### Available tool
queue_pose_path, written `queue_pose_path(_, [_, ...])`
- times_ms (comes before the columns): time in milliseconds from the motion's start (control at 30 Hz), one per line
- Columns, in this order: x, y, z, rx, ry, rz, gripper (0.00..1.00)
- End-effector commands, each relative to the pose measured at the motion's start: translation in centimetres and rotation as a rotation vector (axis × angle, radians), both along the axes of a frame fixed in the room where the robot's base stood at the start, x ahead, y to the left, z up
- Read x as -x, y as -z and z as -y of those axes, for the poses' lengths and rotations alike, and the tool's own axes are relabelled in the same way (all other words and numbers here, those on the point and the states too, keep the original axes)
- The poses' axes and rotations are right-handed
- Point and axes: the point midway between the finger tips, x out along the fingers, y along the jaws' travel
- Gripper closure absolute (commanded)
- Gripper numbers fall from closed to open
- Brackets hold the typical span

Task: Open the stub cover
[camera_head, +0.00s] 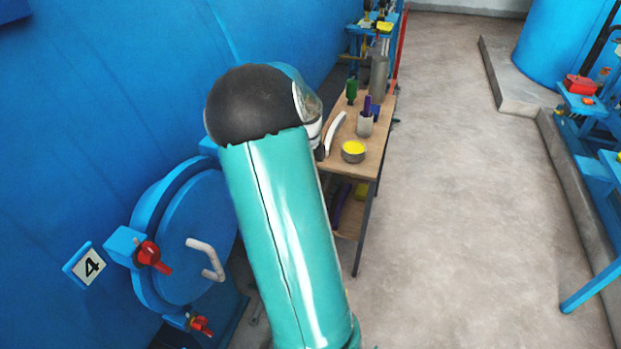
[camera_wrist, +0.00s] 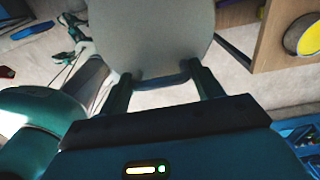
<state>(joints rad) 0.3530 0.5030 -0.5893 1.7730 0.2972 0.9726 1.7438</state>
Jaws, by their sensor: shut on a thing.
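The round blue stub cover (camera_head: 190,255) is on the blue wall at the left in the head view and looks shut. It bears a white bent handle (camera_head: 208,257). Red-handled clamps (camera_head: 148,255) (camera_head: 201,326) sit at its left and lower rim. My arm hides its right side. My gripper (camera_wrist: 163,84) shows in the wrist view, its fingers apart around a large grey rounded thing (camera_wrist: 150,35); I cannot tell what that thing is. My gripper is hidden behind my arm in the head view.
A wooden table (camera_head: 350,172) stands right of my arm with a yellow-topped tin (camera_head: 353,151), a white curved piece (camera_head: 335,131), a cup with a purple thing (camera_head: 366,124) and bottles. A number 4 plate (camera_head: 91,266) is left of the cover.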

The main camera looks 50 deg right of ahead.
Motion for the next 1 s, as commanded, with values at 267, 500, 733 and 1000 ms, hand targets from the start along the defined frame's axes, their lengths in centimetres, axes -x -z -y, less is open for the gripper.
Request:
queue_pose_path(267, [-0.58,-0.89,-0.03,0.004,-0.002,0.010,0.76])
queue_pose_path(500, [-0.72,-0.92,-0.09,0.003,-0.003,0.013,0.76])
queue_pose_path(733, [-0.70,-0.86,-0.13,0.002,-0.004,0.011,0.24])
queue_pose_path(1000, [-0.54,-1.00,-0.11,0.001,-0.002,0.008,0.24])
